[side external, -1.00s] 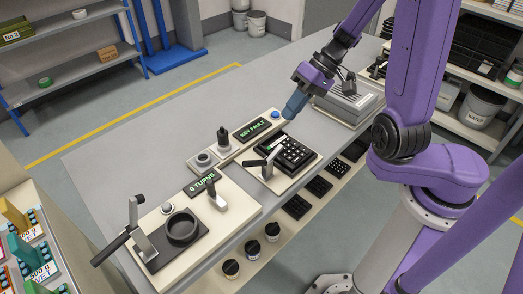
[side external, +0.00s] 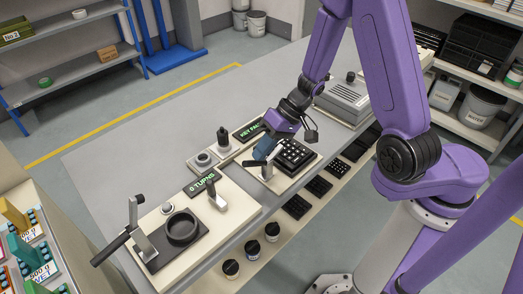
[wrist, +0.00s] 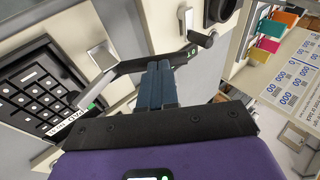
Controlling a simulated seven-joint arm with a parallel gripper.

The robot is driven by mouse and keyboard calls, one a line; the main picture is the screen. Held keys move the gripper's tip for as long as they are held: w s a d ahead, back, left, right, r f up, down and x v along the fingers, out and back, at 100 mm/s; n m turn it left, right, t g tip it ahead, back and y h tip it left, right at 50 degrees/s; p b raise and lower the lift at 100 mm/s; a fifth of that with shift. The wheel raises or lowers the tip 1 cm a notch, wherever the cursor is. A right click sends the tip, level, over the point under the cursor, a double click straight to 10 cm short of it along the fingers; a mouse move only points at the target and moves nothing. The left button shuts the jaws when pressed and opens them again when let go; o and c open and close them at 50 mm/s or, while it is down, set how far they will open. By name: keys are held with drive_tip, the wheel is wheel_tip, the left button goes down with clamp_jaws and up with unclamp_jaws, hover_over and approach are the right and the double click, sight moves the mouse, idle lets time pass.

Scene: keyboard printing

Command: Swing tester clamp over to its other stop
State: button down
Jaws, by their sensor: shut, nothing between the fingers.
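The tester clamp (side external: 266,172) stands at the left front edge of the key tester (side external: 306,168), with a pale bracket and a dark handle. In the wrist view the clamp's grey bar (wrist: 122,70) runs from beside the black keypad (wrist: 30,88) toward my fingertips. My gripper (side external: 263,152) is low over the tester, right by the clamp handle, and its blue fingers partly cover the view there. In the wrist view my blue fingers (wrist: 160,66) are shut and empty, with their tips beside the bar's end. I cannot tell whether they touch it.
The "KEY FAULT" display (side external: 250,129) is partly hidden behind my gripper. A black-knobbed post (side external: 223,138) stands to the left. The "0 TURNS" station (side external: 240,211) with its own lever (side external: 216,197) and black ring (side external: 183,227) is nearer the camera.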

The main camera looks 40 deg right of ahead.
sight(251, 166)
drive_tip(key=shift+w+a+f, duration=0.1)
drive_tip(key=shift+a+f, duration=0.05)
drive_tip(key=shift+f, duration=0.05)
drive_tip(key=shift+a+f, duration=0.15)
drive_tip(key=shift+a, duration=0.15)
idle(0.3)
drive_tip(key=shift+a+f, duration=0.2)
drive_tip(key=shift+a, duration=0.15)
drive_tip(key=h, duration=0.3)
drive_tip(key=shift+a+f+n, duration=0.3)
drive_tip(key=shift+a, duration=0.1)
drive_tip(key=shift+a+f+h, duration=0.3)
drive_tip(key=shift+f+h, duration=0.05)
drive_tip(key=shift+h, duration=0.4)
drive_tip(key=shift+a+f+h, duration=0.3)
drive_tip(key=shift+h, duration=0.45)
drive_tip(key=shift+f, duration=0.1)
drive_tip(key=shift+a+f, duration=0.2)
drive_tip(key=shift+a, duration=0.05)
drive_tip(key=shift+a+f, duration=0.25)
drive_tip(key=shift+f, duration=0.45)
drive_tip(key=shift+r, duration=0.1)
